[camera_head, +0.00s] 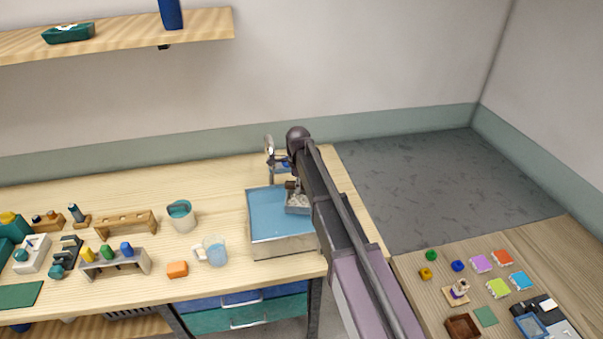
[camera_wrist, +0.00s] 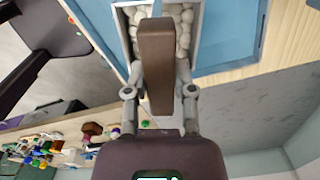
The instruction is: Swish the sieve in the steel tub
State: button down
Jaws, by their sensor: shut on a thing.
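The steel tub (camera_head: 284,247) is a square metal basin of blue water on the right part of the bench. My gripper (camera_wrist: 158,95) is shut on the brown handle of the sieve (camera_wrist: 156,50). The sieve's grey box-shaped basket holds several white pebbles. In the head view the sieve (camera_head: 297,210) is over the right side of the tub, partly hidden by my arm. I cannot tell whether its basket touches the water. Blue water of the tub (camera_wrist: 228,30) also shows beside the basket in the wrist view.
A beaker of pale blue liquid (camera_head: 216,252), an orange block (camera_head: 177,269) and a white pot (camera_head: 181,217) stand left of the tub. A small stand with a round top (camera_head: 270,150) is behind it. A second table (camera_head: 440,310) with small items is at right.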

aim_at(299, 204)
jog(key=shift+w+d, duration=0.15)
jog(key=shift+r+n+p, duration=0.4)
jog(key=shift+r+p, duration=0.35)
jog(key=shift+p, duration=0.05)
notch_tip(299, 204, up, 2)
jog(key=shift+d+r+n+p, duration=0.1)
jog(key=shift+r+n+p, duration=0.05)
jog(key=shift+n+p, duration=0.9)
jog(key=shift+r+n, duration=0.2)
jog(key=shift+n, duration=0.15)
jog(key=shift+f, duration=0.15)
notch_tip(299, 204, down, 15)
jog(key=b, duration=1.4)
jog(key=shift+b, duration=0.3)
